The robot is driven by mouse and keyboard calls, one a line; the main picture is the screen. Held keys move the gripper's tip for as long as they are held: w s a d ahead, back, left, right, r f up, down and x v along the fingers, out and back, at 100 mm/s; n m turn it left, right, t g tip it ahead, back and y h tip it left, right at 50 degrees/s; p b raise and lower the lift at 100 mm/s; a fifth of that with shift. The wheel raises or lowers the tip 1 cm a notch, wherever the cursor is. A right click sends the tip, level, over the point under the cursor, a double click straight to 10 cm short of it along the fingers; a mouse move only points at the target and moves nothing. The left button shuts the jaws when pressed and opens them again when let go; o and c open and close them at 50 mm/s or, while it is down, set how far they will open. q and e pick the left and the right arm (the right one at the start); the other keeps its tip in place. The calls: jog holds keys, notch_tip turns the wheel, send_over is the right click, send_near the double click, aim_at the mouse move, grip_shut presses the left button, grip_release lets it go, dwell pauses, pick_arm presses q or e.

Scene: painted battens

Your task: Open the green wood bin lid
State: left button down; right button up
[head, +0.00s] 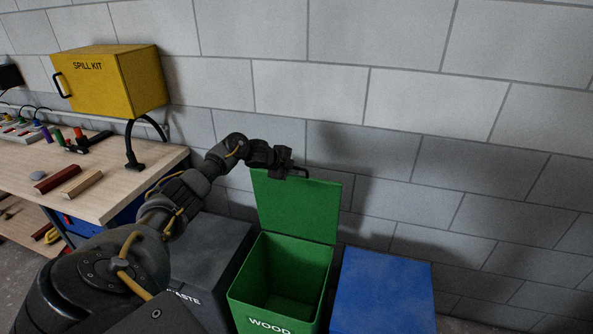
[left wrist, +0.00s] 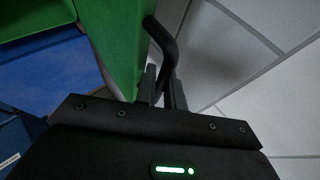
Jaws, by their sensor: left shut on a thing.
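The green wood bin (head: 282,284), marked "WOOD", stands on the floor against the block wall. Its green lid (head: 298,208) is raised and stands nearly upright behind the opening, and the inside looks empty. The lid also shows in the left wrist view (left wrist: 113,40). My left gripper (head: 291,171) is at the lid's top edge, shut on the black lid handle (left wrist: 161,40), which sits between its fingers in the left wrist view. The gripper hides part of the handle in the head view. My right gripper is not in view.
A grey waste bin (head: 208,250) stands left of the green bin and a blue bin (head: 383,290) stands right of it, both closed. A wooden workbench (head: 110,190) with a yellow spill kit box (head: 108,82) is at the left. The block wall is close behind the lid.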

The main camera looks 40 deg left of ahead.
pick_arm(q)
jog(key=c, duration=1.6)
grip_release()
jog(key=shift+a, duration=0.15)
jog(key=shift+o, duration=0.5)
jog(key=shift+s, duration=0.1)
